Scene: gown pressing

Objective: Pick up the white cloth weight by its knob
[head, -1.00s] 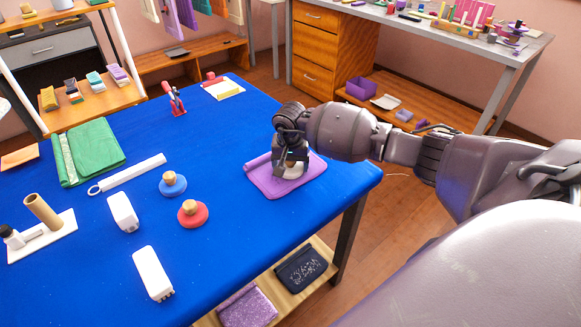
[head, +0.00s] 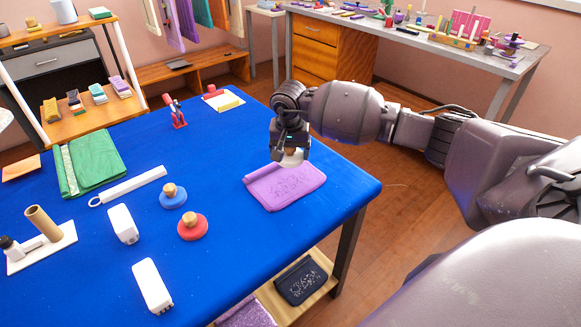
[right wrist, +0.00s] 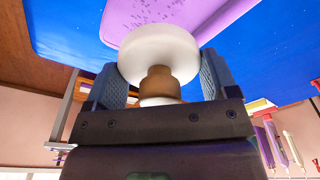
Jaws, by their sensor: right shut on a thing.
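The white cloth weight (right wrist: 158,55) is a white disc with a tan wooden knob (right wrist: 158,84). In the head view the white cloth weight (head: 293,157) hangs under my right gripper (head: 289,146), above the far part of the folded purple cloth (head: 285,188). My right gripper is shut on the knob, with one finger on each side in the right wrist view. The weight is clear of the cloth; my gripper hides part of it in the head view. The purple cloth lies flat on the blue table. My left gripper is not in view.
A blue weight (head: 173,196) and a red weight (head: 192,226) stand on the blue table (head: 240,245). White blocks (head: 152,286), a green folded cloth (head: 92,160) and a red tool (head: 175,113) lie around. The table's right corner is bare.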

